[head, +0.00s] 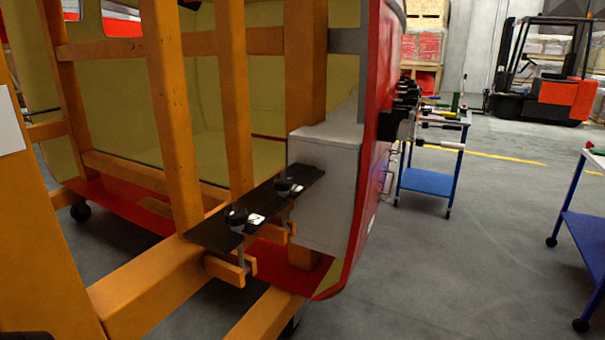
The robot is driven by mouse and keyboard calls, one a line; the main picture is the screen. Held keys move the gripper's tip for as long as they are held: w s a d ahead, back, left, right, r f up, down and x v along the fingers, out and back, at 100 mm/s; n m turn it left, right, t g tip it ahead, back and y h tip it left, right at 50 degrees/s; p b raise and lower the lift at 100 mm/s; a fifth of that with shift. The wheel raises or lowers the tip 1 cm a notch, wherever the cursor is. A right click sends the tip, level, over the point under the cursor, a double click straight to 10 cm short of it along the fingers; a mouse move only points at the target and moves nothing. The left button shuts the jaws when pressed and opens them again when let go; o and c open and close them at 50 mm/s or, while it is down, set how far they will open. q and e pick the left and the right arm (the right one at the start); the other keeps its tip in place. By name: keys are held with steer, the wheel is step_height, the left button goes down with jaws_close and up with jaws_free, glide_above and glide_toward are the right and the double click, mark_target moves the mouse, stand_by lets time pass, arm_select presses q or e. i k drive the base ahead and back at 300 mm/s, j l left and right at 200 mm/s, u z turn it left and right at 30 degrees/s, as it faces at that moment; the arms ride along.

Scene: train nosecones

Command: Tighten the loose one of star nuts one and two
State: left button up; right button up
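Two black star nuts sit on a dark flat plate (213,237) fixed across the orange frame. The nearer star nut (236,217) is at the plate's left part, with a small white label (256,219) beside it. The farther star nut (284,187) is up and to the right, with another white label (297,191). The labels are too small to read. A bolt and an orange clamp piece (226,271) show below the nearer nut. I cannot tell which nut is loose.
An orange frame (172,100) surrounds the plate and holds a red and yellow nosecone shell (368,130). A pale grey box (325,190) stands right behind the plate. Blue carts (427,181) and a forklift (545,85) are at the right. The grey floor (450,270) between is clear.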

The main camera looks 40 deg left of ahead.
mark_target(282, 187)
steer(key=i+l+u, duration=0.1)
steer(key=i+u, duration=0.2)
steer(key=i, duration=0.2)
steer(key=i+l+u, duration=0.2)
steer(key=i+u, duration=0.15)
steer(key=i+l+u, duration=0.2)
steer(key=u, duration=0.15)
steer(key=i+l+u, duration=0.35)
steer(key=l+u, duration=0.35)
steer(key=i+l+u, duration=0.15)
steer(key=u, duration=0.2)
steer(key=l+u, duration=0.3)
steer(key=l, duration=0.2)
steer(key=i+l+u, duration=0.1)
steer(key=l+u, duration=0.25)
